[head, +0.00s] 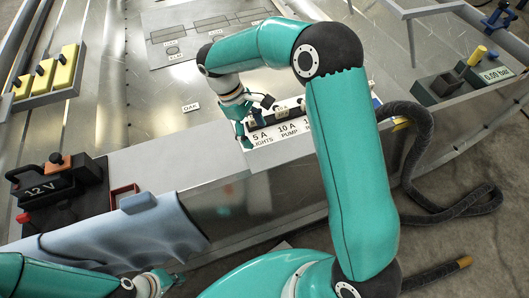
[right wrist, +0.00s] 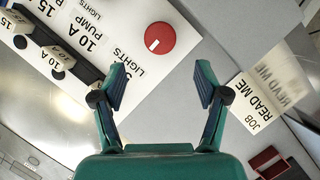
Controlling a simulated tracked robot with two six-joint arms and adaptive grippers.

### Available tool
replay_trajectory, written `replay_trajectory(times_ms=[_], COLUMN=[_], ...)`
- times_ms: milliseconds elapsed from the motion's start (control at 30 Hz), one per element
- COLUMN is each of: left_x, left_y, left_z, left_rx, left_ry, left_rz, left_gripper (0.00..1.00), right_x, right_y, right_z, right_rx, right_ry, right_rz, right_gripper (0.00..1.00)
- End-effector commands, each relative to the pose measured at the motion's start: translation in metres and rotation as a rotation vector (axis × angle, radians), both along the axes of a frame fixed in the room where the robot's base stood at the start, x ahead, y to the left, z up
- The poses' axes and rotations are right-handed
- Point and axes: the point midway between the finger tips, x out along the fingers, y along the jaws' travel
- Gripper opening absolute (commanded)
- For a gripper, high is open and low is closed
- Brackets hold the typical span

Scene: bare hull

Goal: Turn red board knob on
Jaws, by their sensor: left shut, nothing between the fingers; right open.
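The red knob (right wrist: 160,38) is a round dial with a short white mark, on the white labelled board (right wrist: 122,22) in the right wrist view. My right gripper (right wrist: 162,84) is open and empty. The knob lies ahead of the gap between its fingers, apart from them. In the head view my right gripper (head: 256,121) is at the left end of the board (head: 290,153), and I cannot make out the knob there. My left gripper (head: 158,284) is shut and empty at the bottom, away from the board.
A "READ ME" card (right wrist: 256,103) lies to the right in the wrist view. A 12 V battery (head: 50,185) stands at left, below yellow blocks (head: 62,70). A blue-grey cloth (head: 130,232) hangs over the front edge.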

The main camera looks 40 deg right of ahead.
Motion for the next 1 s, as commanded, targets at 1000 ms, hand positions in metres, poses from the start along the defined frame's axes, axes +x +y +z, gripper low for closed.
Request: replay_trajectory(times_ms=[1000], left_x=[0.0], left_y=[0.0], left_z=[-0.022], left_rx=[0.0], left_ry=[-0.001], left_rz=[0.0], left_gripper=[0.0], right_x=[-0.03], right_y=[-0.019], right_z=[-0.083], right_rx=[0.001], right_ry=[-0.001], right_rz=[-0.002], right_gripper=[0.54])
